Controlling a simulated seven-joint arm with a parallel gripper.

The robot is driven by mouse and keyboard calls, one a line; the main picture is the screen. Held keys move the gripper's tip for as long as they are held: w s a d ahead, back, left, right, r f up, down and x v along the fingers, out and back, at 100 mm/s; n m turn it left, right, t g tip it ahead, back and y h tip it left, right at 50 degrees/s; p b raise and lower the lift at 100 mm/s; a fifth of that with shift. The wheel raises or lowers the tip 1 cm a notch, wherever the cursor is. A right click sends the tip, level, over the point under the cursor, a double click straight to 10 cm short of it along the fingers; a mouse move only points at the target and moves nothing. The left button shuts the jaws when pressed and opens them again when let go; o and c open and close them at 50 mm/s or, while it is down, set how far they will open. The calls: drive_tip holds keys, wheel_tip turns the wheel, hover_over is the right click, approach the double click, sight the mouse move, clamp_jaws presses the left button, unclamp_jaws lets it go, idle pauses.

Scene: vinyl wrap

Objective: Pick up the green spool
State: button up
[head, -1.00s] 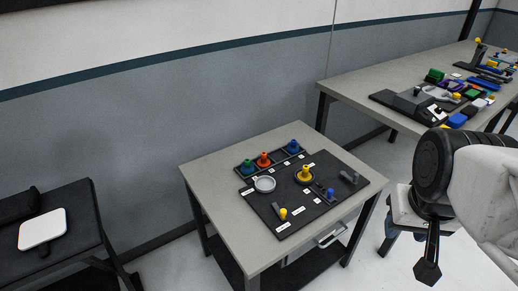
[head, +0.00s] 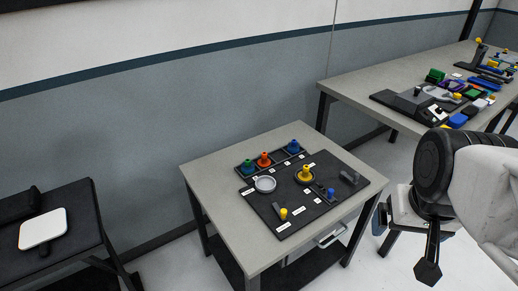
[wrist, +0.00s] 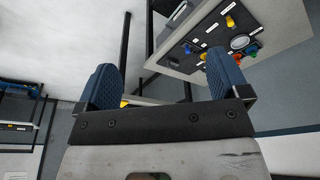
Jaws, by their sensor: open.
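The green spool (head: 248,167) stands upright at the left end of a dark rack (head: 277,159) on the small grey table. An orange spool (head: 264,159) stands beside it, and a blue spool (head: 293,147) stands at the rack's right end. My gripper (wrist: 163,78) is open and empty in the wrist view, with its blue ribbed fingers wide apart. It is well away from the spools, and the arm is at the right of the head view.
A dark labelled board (head: 291,223) on the table (head: 211,162) carries a grey round dish (head: 265,184), a yellow spool (head: 306,173) and small yellow and blue pieces. A longer cluttered table (head: 345,85) stands behind at right. A black bench (head: 80,213) stands at left.

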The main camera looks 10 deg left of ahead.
drive_tip(key=w+a+r+n, duration=0.1)
drive_tip(key=w+a+n, duration=0.15)
drive_tip(key=w, duration=0.55)
drive_tip(key=w+a+r+n, duration=0.1)
drive_tip(key=w+a+n, duration=0.15)
drive_tip(key=w, duration=0.65)
drive_tip(key=n+g, duration=0.3)
drive_tip(key=n, duration=0.9)
hover_over(247, 160)
drive_tip(key=f, duration=2.7)
drive_tip(key=shift+s+d+f, duration=0.15)
drive_tip(key=shift+d+f, duration=0.2)
drive_tip(key=shift+d, duration=0.05)
drive_tip(key=shift+a+f, duration=0.3)
drive_tip(key=shift+f, duration=0.05)
